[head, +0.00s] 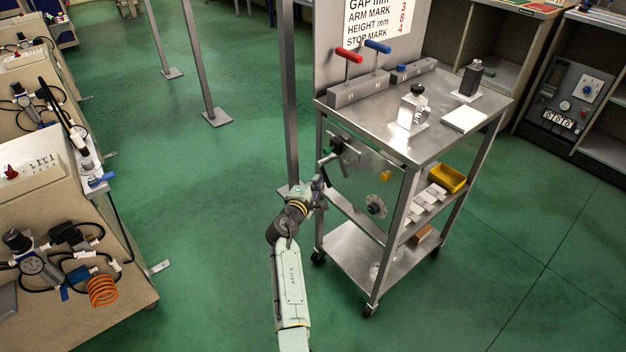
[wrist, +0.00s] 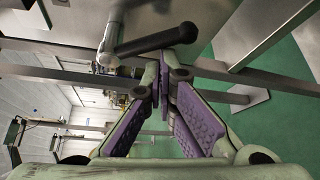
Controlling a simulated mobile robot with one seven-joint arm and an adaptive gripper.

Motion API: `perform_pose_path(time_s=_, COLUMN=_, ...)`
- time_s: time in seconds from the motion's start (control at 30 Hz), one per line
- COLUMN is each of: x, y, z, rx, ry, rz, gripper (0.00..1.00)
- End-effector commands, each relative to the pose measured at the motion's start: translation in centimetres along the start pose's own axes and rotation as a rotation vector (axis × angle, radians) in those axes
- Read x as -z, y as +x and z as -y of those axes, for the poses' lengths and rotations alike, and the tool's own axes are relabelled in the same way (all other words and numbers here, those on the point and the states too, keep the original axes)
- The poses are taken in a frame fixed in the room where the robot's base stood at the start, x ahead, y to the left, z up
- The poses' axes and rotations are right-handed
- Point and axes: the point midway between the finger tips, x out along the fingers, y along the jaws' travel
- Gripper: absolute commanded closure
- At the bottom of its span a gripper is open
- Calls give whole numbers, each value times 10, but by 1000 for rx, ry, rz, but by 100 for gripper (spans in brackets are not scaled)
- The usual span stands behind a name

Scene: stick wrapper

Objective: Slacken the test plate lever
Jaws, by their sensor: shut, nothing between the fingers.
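The lever is on the left side of the steel cart, with a dark handle (head: 327,159). In the wrist view its black grip (wrist: 157,41) runs from a bright metal hub (wrist: 104,58), tilted slightly up to the right. My gripper (head: 322,185) is low beside the cart's left side, just below the lever. In the wrist view my gripper (wrist: 163,85) has its purple-padded fingers shut together at the tips, with nothing between them. The grip lies across the view just beyond the fingertips; I cannot tell whether they touch it.
The cart's top (head: 388,125) carries a red T-handle (head: 349,55), a blue T-handle (head: 377,47) and fixtures. A yellow bin (head: 447,178) sits on its middle shelf. A grey post (head: 289,100) stands behind my arm. A bench (head: 50,220) is at left. Green floor between is clear.

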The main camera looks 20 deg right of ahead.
Motion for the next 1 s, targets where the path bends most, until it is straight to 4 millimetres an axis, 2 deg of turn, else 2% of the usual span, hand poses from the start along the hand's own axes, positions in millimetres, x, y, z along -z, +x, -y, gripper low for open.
perform_pose_path(time_s=0.4, x=-13, y=-7, z=-5, rx=0, ry=1, rz=1, gripper=100)
perform_pose_path(time_s=1.0, x=-16, y=-8, z=-10, rx=0, ry=1, rz=2, gripper=100)
